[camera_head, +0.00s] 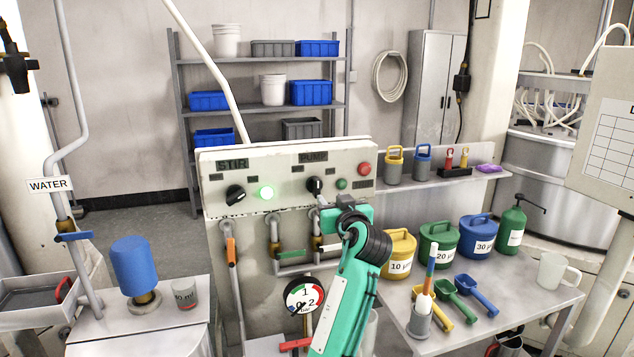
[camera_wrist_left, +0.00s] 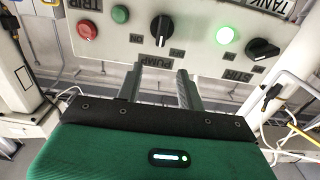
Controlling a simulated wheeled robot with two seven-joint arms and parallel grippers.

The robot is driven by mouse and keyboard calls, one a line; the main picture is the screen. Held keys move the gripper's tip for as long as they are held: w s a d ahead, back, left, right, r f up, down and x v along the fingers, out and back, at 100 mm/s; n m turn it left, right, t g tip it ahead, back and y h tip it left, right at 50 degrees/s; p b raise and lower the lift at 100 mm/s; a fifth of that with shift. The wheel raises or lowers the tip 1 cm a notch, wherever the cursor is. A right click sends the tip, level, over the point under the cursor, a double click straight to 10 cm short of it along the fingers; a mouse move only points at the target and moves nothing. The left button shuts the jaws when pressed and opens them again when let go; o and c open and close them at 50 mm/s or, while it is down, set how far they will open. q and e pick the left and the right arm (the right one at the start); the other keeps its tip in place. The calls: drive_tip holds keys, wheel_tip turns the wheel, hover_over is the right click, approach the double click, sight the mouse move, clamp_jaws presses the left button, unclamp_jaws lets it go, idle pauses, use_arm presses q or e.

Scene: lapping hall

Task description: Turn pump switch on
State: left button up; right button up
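The pump switch is a black rotary knob (camera_head: 315,185) under the PUMP label on the pale control panel (camera_head: 222,222). In the left wrist view the knob (camera_wrist_left: 162,28) appears upside down, its grip roughly upright in the picture. The round green lamp (camera_head: 341,184) beside it is dull. My left gripper (camera_head: 327,207) is just in front of and below the knob. In the wrist view its two fingers (camera_wrist_left: 160,76) are apart with nothing between them, and the knob lies beyond their tips. My right gripper is out of view.
The stir knob (camera_head: 235,195) is left of a lit green lamp (camera_head: 267,193). A red button (camera_head: 365,169) is at the panel's right. Valves and a pressure gauge (camera_head: 304,296) sit below. A table (camera_head: 462,340) with jugs and scoops stands at right.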

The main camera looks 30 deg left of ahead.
sight(318, 181)
use_arm(q)
drive_tip(key=p+x, duration=0.4)
drive_tip(key=x, duration=0.8)
drive_tip(key=shift+w+a+r+p, duration=0.1)
drive_tip(key=shift+a+r+p, duration=0.1)
drive_tip(key=shift+p, duration=0.2)
drive_tip(key=shift+w+a+f, duration=0.15)
drive_tip(key=shift+w+a, duration=0.3)
clamp_jaws()
